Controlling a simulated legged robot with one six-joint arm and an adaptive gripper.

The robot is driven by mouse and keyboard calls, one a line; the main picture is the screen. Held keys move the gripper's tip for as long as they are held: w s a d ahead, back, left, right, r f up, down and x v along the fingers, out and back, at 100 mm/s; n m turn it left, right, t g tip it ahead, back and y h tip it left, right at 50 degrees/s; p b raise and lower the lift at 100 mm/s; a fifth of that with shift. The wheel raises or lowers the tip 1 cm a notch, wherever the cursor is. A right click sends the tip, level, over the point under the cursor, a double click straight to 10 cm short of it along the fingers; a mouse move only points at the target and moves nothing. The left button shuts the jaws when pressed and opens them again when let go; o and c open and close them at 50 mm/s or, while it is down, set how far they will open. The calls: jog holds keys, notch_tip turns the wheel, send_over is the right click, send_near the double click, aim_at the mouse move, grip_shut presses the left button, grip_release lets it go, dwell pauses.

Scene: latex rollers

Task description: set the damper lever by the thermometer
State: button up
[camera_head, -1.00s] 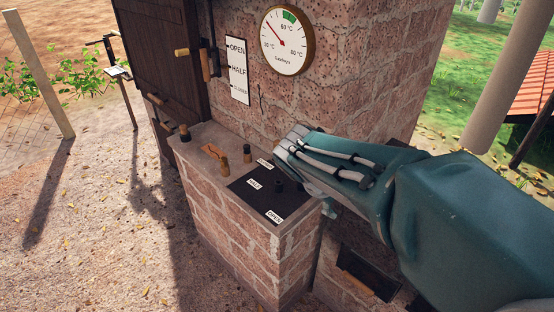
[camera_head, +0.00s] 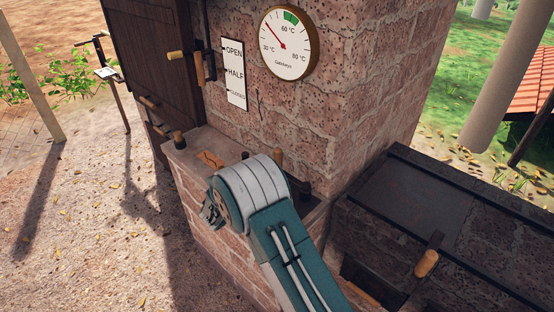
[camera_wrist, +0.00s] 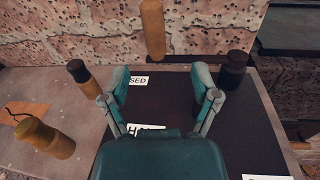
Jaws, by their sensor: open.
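The round thermometer (camera_head: 289,43) hangs on the brick wall; its red needle points left of the green band, between 30 °C and 60 °C. On the ledge, a dark plate (camera_wrist: 258,140) bears labels for closed, half and open. An upright wooden handle (camera_wrist: 153,30) stands behind the closed label; it also shows in the head view (camera_head: 278,157). A dark knob (camera_wrist: 233,68) stands at the plate's right. My gripper (camera_wrist: 160,80) is open and empty above the plate, fingers toward the closed label, apart from the handle. My arm hides most of the plate in the head view.
An OPEN/HALF/CLOSED sign (camera_head: 234,74) is on the wall beside a wooden-handled lever (camera_head: 199,68). Dark-topped wooden pegs (camera_wrist: 84,76) and a wooden piece (camera_wrist: 45,138) are on the ledge's left. A dark-topped brick box (camera_head: 420,200) is at right.

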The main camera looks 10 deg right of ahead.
jog(key=shift+n+t, duration=0.3)
jog(key=x, duration=0.7)
jog(key=f+x, duration=0.1)
jog(key=x, duration=0.2)
jog(key=shift+w, duration=0.55)
jog(key=shift+c, duration=0.3)
grip_shut()
